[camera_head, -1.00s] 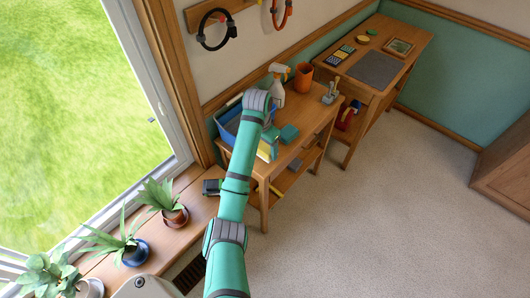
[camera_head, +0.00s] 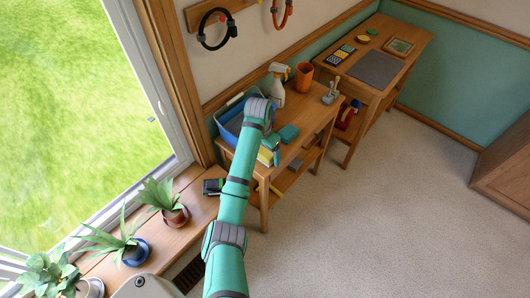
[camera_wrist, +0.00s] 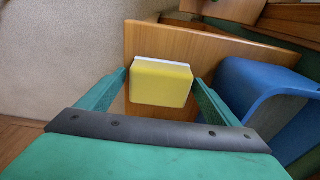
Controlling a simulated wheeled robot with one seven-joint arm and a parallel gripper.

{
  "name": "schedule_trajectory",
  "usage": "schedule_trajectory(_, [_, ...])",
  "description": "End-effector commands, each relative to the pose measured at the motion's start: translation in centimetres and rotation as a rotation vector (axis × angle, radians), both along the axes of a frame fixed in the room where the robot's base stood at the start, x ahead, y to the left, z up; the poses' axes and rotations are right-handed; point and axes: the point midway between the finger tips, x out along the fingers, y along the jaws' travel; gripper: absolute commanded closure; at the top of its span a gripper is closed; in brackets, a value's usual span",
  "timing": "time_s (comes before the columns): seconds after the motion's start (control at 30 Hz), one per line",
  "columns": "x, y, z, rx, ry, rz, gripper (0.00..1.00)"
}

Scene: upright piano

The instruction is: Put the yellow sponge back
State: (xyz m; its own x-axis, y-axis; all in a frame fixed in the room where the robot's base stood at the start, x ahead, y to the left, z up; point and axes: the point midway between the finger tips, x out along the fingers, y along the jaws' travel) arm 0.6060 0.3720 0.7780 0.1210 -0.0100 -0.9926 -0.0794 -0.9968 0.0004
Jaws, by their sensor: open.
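The yellow sponge (camera_wrist: 160,82), with a pale strip along one edge, lies on the wooden table top (camera_wrist: 145,38) in the wrist view. My gripper (camera_wrist: 161,78) is open, with one finger on each side of the sponge. I cannot tell whether the fingers touch it. In the head view the yellow sponge (camera_head: 264,157) shows partly beside my arm, near the table's front edge. The blue bin (camera_wrist: 252,88) stands to the right of the sponge in the wrist view; in the head view the bin (camera_head: 227,128) is partly hidden by my arm.
Potted plants (camera_head: 165,200) line the window sill at left. The carpet (camera_head: 400,200) at right is clear.

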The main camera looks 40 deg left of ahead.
Motion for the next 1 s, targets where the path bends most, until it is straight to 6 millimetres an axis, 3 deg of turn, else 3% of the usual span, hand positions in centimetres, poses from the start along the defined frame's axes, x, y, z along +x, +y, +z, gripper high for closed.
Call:
schedule_trajectory(0.23, [0.0,0.0,1.3,0.001,-0.001,-0.001,0.15])
schedule_trajectory(0.6, [-0.9,0.3,7.8,0.005,-0.002,0.0,0.15])
schedule_trajectory(1.0, [-1.3,0.3,11.3,0.004,-0.002,0.0,0.15])
